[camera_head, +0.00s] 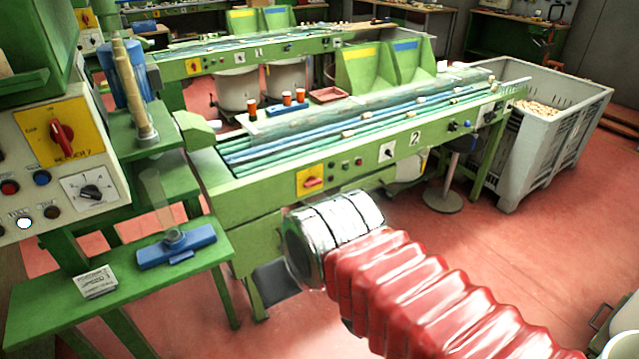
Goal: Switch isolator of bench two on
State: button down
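Bench two is the green bench with a "2" on its front (220,187). Its isolator (312,182) is a red handle on a yellow plate near the left end of the front panel. The handle appears to lie roughly level; its plate markings are too small to read. My arm, with red bellows and a silver banded section, reaches in from the lower right. The silver section ends just below the isolator in the picture, and the isolator stays uncovered. My gripper's fingers do not show, and I cannot tell the distance to the panel.
A nearer machine panel (20,125) at left has a larger red isolator (62,138) on yellow. Small buttons (345,163) and a black switch (387,152) sit right of bench two's isolator. A grey crate (545,150) stands right. Red floor (530,260) is open at right.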

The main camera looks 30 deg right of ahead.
aim_at(310, 182)
jog(key=z, duration=0.05)
jog(key=i, duration=1)
jog(key=u, duration=0.05)
